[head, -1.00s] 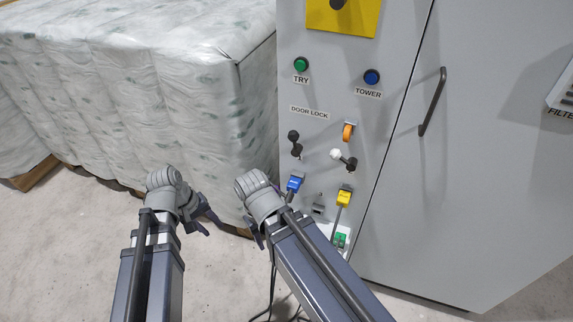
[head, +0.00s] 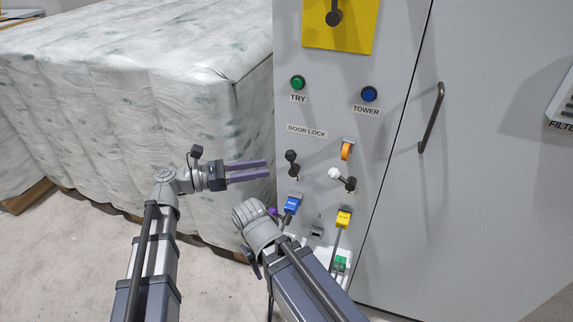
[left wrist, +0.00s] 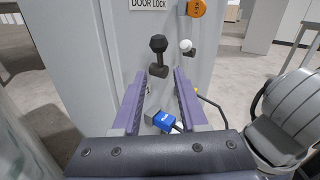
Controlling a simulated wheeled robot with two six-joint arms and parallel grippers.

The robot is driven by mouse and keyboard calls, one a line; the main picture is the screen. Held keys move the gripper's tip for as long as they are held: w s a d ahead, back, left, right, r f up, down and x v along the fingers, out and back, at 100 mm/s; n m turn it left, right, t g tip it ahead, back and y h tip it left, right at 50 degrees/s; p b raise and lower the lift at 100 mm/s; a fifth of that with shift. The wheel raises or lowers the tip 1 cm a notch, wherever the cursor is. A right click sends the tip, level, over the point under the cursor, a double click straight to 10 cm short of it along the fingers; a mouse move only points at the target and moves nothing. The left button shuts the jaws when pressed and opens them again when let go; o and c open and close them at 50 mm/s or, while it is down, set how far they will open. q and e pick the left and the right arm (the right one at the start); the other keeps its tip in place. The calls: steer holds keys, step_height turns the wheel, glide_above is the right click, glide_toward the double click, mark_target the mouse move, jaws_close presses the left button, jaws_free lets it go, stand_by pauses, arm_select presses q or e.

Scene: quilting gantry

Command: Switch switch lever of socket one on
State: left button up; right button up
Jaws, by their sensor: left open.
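A switch lever with a black knob (head: 291,157) sits on the grey cabinet front, its knob above its base. It also shows in the left wrist view (left wrist: 158,45), straight ahead between my fingers. A second lever with a white knob (head: 335,174) is to its right, knob tilted left. A blue plug (head: 292,204) is below the black lever, and a yellow plug (head: 344,217) is below the white one. My right gripper (head: 272,212) is by the blue plug, mostly hidden.
Above the levers are an orange part (head: 347,151), a green button (head: 298,82) and a blue button (head: 369,94). A door handle (head: 432,117) projects at the right. A wrapped stack (head: 130,90) stands left of the cabinet. My right arm is close below my left gripper.

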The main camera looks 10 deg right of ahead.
mark_target(292, 162)
arm_select(q)
steer(key=shift+d, duration=3.85)
steer(key=shift+c, duration=0.4)
jaws_close()
